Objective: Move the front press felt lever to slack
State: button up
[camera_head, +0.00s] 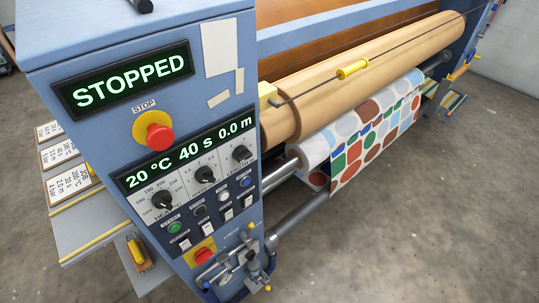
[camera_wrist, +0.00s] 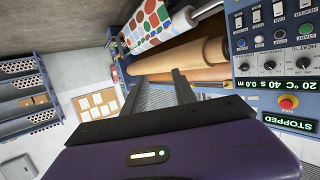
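Small metal levers and linkages (camera_head: 238,268), some with yellow tips, are clustered low on the front of the blue control cabinet in the head view. I cannot tell which one is the front press felt lever, and no slack marking is readable. My gripper (camera_wrist: 157,80) shows only in the wrist view. Its two dark fingers stand apart with nothing seen held between them. The press rollers and control panel are beyond it. The lever cluster cannot be made out in the wrist view.
The blue cabinet (camera_head: 60,50) has a display (camera_head: 124,81) reading STOPPED and a red stop button (camera_head: 154,131). A yellow handle (camera_head: 353,69) sits on a line along the tan roller (camera_head: 375,72). Dotted printed cloth (camera_head: 372,135) hangs below. Open concrete floor (camera_head: 440,210) lies at right.

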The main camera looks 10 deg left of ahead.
jog(key=w+a+f+n+t+y+b, duration=0.1)
jog(key=w+a+f+n+y+b, duration=0.25)
jog(key=w+a+f, duration=0.4)
jog(key=w+a+f+n+t+y+b, duration=0.15)
jog(key=w+a+f+y+b, duration=0.3)
jog(key=w, duration=0.55)
jog(key=w+a+f+g+y+b, duration=0.2)
jog(key=w+a+f, duration=0.4)
jog(key=w+a, duration=0.3)
jog(key=w+a+f+g+y+b, duration=0.1)
jog(key=w+a+f+b, duration=0.2)
jog(key=w+a+f, duration=0.3)
jog(key=shift+w+a+f+n+g+y, duration=0.35)
jog(key=shift+w+a, duration=1.3)
jog(key=shift+a, duration=1.7)
grip_shut()
